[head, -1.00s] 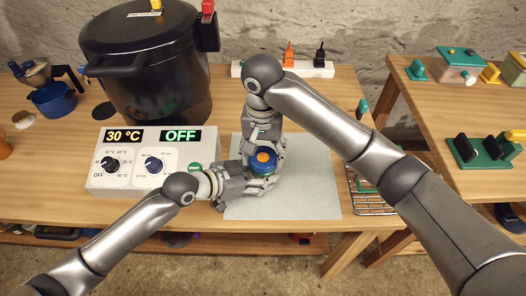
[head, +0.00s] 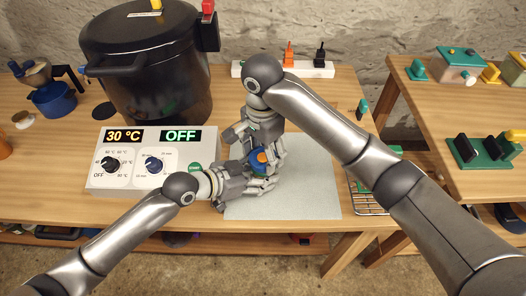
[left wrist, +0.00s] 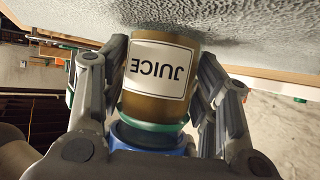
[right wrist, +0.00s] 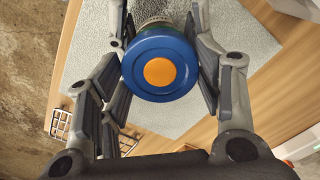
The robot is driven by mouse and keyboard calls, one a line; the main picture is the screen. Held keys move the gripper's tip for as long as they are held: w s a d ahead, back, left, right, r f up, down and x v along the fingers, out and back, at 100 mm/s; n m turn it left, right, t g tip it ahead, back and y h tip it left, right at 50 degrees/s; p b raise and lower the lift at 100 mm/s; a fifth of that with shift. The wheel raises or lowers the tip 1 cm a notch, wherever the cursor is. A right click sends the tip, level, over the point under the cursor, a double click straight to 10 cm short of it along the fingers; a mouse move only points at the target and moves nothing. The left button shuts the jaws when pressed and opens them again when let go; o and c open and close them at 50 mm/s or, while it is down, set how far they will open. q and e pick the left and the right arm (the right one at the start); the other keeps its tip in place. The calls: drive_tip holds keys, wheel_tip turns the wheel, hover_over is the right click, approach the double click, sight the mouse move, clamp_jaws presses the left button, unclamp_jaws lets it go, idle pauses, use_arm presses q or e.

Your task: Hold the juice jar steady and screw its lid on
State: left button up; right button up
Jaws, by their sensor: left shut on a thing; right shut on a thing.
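The juice jar (left wrist: 160,72), brownish with a white JUICE label, appears upside down in the left wrist view because of the camera's angle. My left gripper (head: 258,187) is shut around the jar from the left, low down. The blue lid with an orange centre (right wrist: 159,71) sits on the jar's mouth, above a green band. My right gripper (head: 262,152) reaches down from behind and is shut on the lid, with fingers on both sides of it. In the head view the fingers hide most of the jar. I cannot tell how tightly the lid is seated.
The jar stands on a grey mat (head: 310,185). A control box (head: 140,178) reading 30 °C and OFF and a large dark pot (head: 150,70) are at left. A wire rack (head: 368,200) is at right. The mat's right side is free.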

use_arm(q)
drive_tip(key=shift+a+f, duration=0.2)
drive_tip(key=shift+f, duration=0.1)
use_arm(e)
drive_tip(key=shift+r+m, duration=0.15)
drive_tip(key=shift+m, duration=0.25)
drive_tip(key=m, duration=0.3)
drive_tip(key=shift+m, duration=1.9)
use_arm(q)
drive_tip(key=shift+s, duration=0.1)
use_arm(e)
drive_tip(key=o, duration=1)
drive_tip(key=shift+c, duration=0.2)
use_arm(q)
drive_tip(key=shift+d, duration=0.1)
use_arm(e)
drive_tip(key=shift+o, duration=1.2)
use_arm(q)
drive_tip(key=shift+r, duration=0.1)
drive_tip(key=shift+d+r, duration=0.1)
drive_tip(key=shift+r, duration=0.05)
use_arm(e)
wheel_tip(320, 180, up, 12)
